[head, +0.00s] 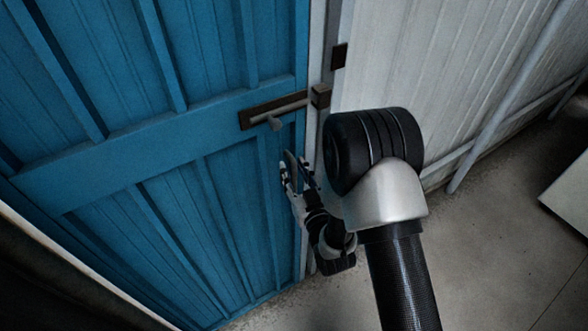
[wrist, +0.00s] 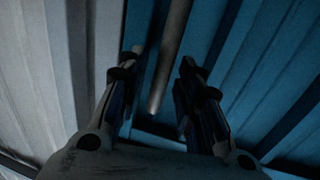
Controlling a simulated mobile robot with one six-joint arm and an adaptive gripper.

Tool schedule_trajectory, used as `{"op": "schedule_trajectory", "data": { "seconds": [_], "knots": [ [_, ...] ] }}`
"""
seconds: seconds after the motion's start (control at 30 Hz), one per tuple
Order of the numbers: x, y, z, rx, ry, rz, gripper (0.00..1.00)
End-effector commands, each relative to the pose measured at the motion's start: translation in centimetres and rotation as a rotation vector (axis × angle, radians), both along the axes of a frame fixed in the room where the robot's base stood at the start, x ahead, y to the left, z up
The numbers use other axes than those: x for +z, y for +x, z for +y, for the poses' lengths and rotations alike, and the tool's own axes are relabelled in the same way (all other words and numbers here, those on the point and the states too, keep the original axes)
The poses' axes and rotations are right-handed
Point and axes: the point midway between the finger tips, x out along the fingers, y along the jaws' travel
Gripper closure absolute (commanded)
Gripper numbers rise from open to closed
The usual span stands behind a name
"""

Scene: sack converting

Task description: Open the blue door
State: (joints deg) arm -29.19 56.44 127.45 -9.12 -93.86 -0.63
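The blue door (head: 110,164) fills the left of the head view and looks shut against its frame. A dark latch plate with a bar (head: 285,106) sits near its right edge, and a short grey handle (head: 275,123) sticks out from it. My gripper (head: 294,170) is just below the handle and close to the door's right edge. In the wrist view my gripper (wrist: 158,75) has its fingers apart. A dull grey rod (wrist: 170,55) shows between them, with blue panel (wrist: 270,60) to the right. I cannot tell whether the fingers touch the rod.
A pale ribbed wall (head: 420,60) adjoins the door's right side, with a slanted pipe (head: 505,95) along it. A dark bracket (head: 339,55) is on the frame. A light box-like edge (head: 568,195) stands at the far right. The grey floor (head: 490,250) between is clear.

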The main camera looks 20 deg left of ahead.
Motion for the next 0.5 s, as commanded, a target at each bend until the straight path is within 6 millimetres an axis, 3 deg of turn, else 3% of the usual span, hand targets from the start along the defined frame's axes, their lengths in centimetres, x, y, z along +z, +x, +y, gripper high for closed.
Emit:
{"op": "schedule_trajectory", "data": {
  "seconds": [0.5],
  "knots": [
    [0.0, 0.03, 0.0, 0.0, 0.0, 0.0, 1.0]
  ]
}}
